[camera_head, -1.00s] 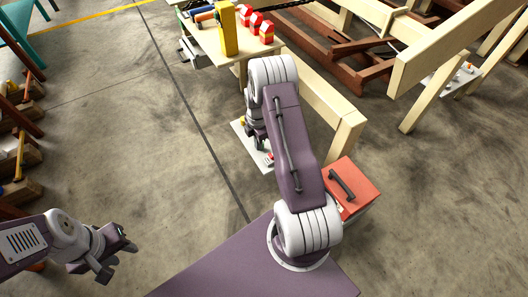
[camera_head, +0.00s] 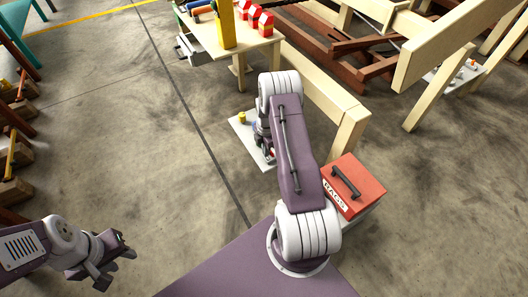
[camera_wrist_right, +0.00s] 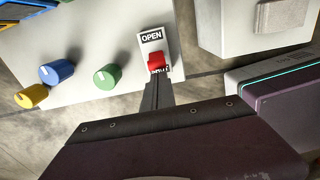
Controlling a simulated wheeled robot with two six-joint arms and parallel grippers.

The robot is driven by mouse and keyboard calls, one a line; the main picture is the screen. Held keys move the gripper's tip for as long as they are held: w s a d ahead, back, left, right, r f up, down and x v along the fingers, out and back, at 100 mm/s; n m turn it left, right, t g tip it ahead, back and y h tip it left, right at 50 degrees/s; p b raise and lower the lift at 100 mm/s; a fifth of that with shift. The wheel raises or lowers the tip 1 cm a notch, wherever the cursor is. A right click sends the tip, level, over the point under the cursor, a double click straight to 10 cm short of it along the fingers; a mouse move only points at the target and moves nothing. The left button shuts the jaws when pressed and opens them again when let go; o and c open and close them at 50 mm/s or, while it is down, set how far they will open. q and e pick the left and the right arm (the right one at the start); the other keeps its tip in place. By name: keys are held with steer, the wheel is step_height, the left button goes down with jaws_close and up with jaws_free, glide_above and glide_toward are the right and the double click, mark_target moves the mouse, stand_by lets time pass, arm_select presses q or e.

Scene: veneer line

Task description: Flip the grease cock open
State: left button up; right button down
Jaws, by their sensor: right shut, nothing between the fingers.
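The red cock lever (camera_wrist_right: 156,62) sits on a light grey panel (camera_wrist_right: 95,30) in the right wrist view. An OPEN label (camera_wrist_right: 151,37) is above the lever. A second label below is mostly hidden by the lever and fingers. My right gripper (camera_wrist_right: 157,80) is shut and empty, its tips at the lower edge of the lever; I cannot tell whether they touch. In the head view the panel (camera_head: 240,125) is partly behind my right arm, and the lever is not clear there. My left gripper (camera_head: 128,266) is open and empty over the floor at lower left.
Green (camera_wrist_right: 107,77), blue (camera_wrist_right: 57,72) and yellow (camera_wrist_right: 31,96) knobs are left of the lever. A red-lidded rags box (camera_head: 355,185) stands right of my right arm. A wooden table (camera_head: 250,42) and rails (camera_head: 325,95) are beyond.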

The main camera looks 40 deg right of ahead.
arm_select(q)
steer(key=shift+r, duration=0.2)
arm_select(e)
steer(key=shift+d+r+y, duration=0.2)
steer(key=shift+d+y, duration=0.2)
steer(key=shift+y, duration=0.3)
steer(key=shift+s+d+r+y, duration=0.15)
steer(key=shift+d+y, duration=0.3)
steer(key=shift+y, duration=0.25)
steer(key=shift+d+r, duration=0.15)
steer(key=shift+d, duration=0.45)
arm_select(q)
steer(key=shift+d, duration=0.4)
arm_select(e)
steer(key=shift+a, duration=0.1)
arm_select(q)
steer(key=shift+r, duration=0.1)
arm_select(e)
steer(key=shift+a+f, duration=0.45)
steer(key=shift+a, duration=0.15)
arm_select(q)
steer(key=shift+p, duration=0.3)
